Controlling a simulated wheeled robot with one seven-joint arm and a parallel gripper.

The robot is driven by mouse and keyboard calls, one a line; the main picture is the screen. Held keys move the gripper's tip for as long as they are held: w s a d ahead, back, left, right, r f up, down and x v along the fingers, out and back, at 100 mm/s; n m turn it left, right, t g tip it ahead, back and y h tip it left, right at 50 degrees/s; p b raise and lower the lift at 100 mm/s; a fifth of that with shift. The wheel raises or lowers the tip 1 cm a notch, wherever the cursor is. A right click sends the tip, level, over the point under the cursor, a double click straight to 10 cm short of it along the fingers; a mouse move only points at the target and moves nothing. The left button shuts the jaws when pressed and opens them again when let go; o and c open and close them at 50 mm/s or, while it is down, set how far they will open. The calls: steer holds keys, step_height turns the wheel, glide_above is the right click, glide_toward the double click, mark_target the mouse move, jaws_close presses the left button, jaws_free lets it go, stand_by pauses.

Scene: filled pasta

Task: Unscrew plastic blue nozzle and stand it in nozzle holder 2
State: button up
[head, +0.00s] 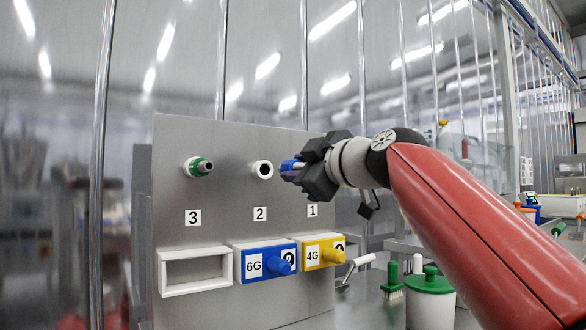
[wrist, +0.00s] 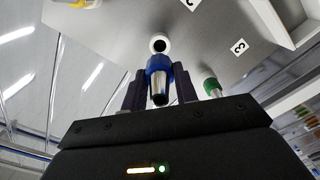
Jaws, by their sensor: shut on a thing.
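My gripper (head: 309,172) is shut on the blue nozzle (head: 288,165), which has a metal tip. In the wrist view the nozzle (wrist: 160,78) sits between the two dark fingers, tip towards the camera. The bare white outlet 2 (head: 262,170) shows beside the nozzle in the head view. In the wrist view the outlet (wrist: 158,44) lies just beyond the nozzle, which looks off it and close in front. My gripper and wrist hide outlet 1 in the head view. I cannot pick out a nozzle holder marked 2.
A green nozzle (head: 198,167) is on outlet 3. Below are an empty white frame (head: 195,271), a blue block (head: 264,262) marked 6G and a yellow block (head: 318,252) marked 4G.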

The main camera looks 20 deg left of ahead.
mark_target(283, 168)
steer(key=shift+s+d, duration=0.1)
steer(key=shift+s+d, duration=0.15)
steer(key=shift+s, duration=0.05)
steer(key=shift+p+x, duration=0.5)
steer(key=shift+x, duration=0.65)
steer(key=shift+p+x, duration=0.8)
steer(key=shift+x, duration=0.7)
steer(key=shift+w+a, duration=0.15)
steer(key=shift+a, duration=0.1)
steer(key=shift+p+x, duration=0.7)
steer(key=shift+x, duration=0.75)
stand_by(0.3)
steer(key=shift+r, duration=0.15)
